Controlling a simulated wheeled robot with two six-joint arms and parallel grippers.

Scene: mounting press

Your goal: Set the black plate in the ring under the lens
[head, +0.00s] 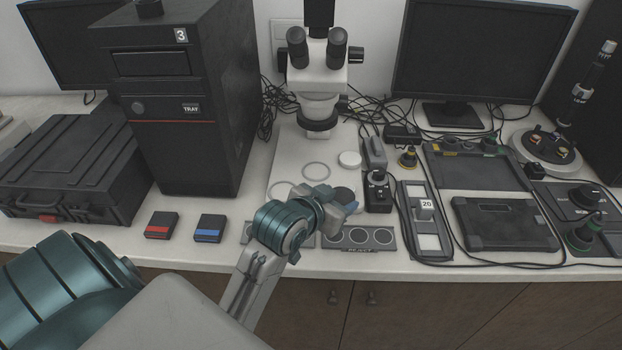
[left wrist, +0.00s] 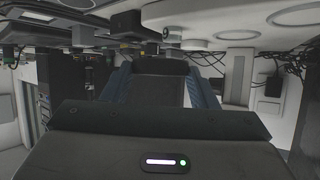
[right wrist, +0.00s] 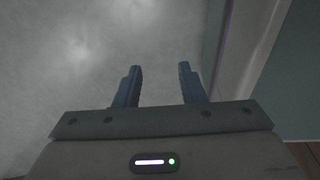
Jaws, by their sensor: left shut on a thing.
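The black plate (head: 343,193) is a dark round disc at my left gripper (head: 338,201), over the front right of the microscope's white base (head: 291,152). The left gripper is shut on it, with its blue fingers spread to the disc's width. In the left wrist view a dark shape (left wrist: 160,68) shows between these fingers; its outline is unclear. A thin ring (head: 316,170) lies on the base, below the dark lens (head: 318,124) in the picture. My right gripper (right wrist: 158,88) is open and empty, facing a blurred grey surface; it is outside the head view.
A white disc (head: 349,158) and a second ring (head: 281,189) are on the base. A reject tray (head: 358,249) with three rings lies at the front edge. A small control box (head: 378,192) with cables stands close on the right. A black tower (head: 183,150) stands left.

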